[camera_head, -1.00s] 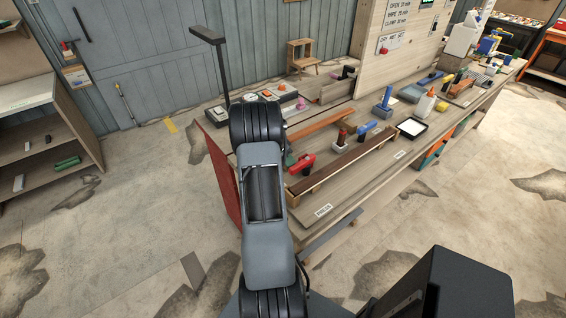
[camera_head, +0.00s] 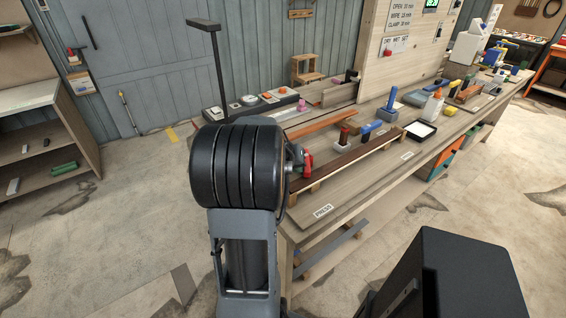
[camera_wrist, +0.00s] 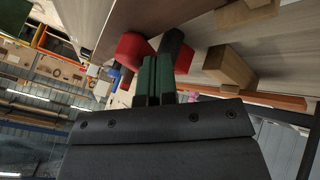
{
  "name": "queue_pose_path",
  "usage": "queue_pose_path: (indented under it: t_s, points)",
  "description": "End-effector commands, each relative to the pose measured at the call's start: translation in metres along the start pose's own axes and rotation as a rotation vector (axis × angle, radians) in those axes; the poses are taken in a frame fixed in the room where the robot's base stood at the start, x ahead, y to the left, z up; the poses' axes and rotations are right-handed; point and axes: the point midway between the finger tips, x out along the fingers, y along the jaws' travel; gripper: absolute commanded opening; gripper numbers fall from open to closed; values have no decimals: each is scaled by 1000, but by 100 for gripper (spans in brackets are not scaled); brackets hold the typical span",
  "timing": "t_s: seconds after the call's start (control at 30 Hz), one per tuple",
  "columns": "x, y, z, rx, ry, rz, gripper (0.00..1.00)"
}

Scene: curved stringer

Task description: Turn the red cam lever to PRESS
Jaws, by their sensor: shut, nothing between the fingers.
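The red cam lever (camera_head: 308,163) shows at the near left end of the long brown strip on the bench. My arm hides part of it. In the wrist view, red parts of the lever (camera_wrist: 130,49) lie just beyond the fingertips, on both sides of a dark cylinder. My gripper (camera_wrist: 157,72) is shut and empty, its green finger pads together. It is close to the lever; I cannot tell whether it touches. In the head view my arm mostly hides the gripper. A white PRESS label (camera_head: 323,211) is on the bench's near left corner.
The long brown strip (camera_head: 355,157) runs along the bench on wooden blocks. Bare bench top lies around the PRESS label.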

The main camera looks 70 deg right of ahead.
Motion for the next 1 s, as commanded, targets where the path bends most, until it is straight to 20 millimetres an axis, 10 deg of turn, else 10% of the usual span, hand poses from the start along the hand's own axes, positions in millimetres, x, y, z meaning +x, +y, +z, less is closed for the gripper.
queue_pose_path:
  t_s: [1.0]
  points:
    - [19, 43, 7, -198, 104, -106, 0]
